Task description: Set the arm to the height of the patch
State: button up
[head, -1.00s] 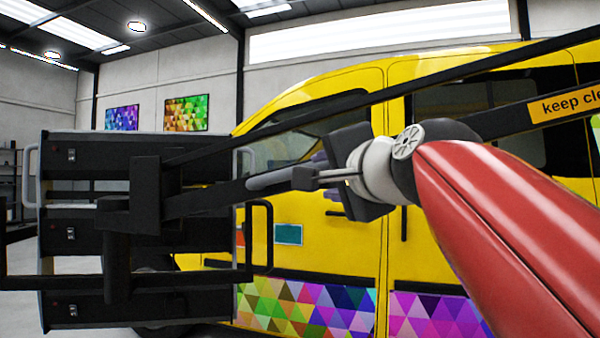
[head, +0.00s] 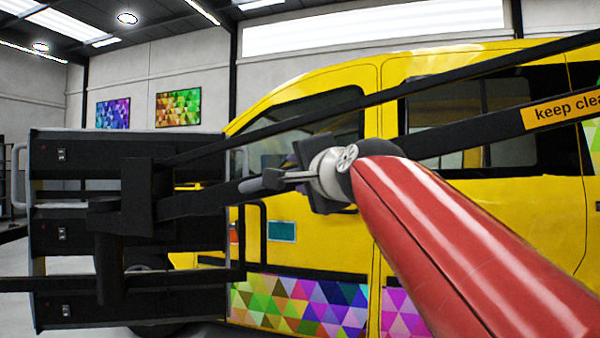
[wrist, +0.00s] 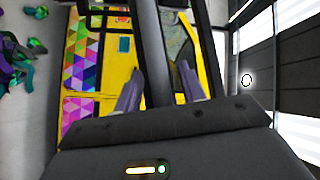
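A small teal patch (head: 281,231) sits on the yellow van's (head: 300,215) door, above the band of coloured triangles. It seems to show in the wrist view as a dark teal rectangle (wrist: 124,44). My gripper (head: 305,178) is in front of the van, above and slightly right of the patch in the head view. I cannot tell how far the bar is from the fingers.
A black slatted cabinet (head: 80,218) stands at the left. Dark bars cross the head view in front of the van, one with an orange "keep clear" label (head: 562,110). In the wrist view, purple and green material (wrist: 20,62) lies on the pale floor.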

grip_shut()
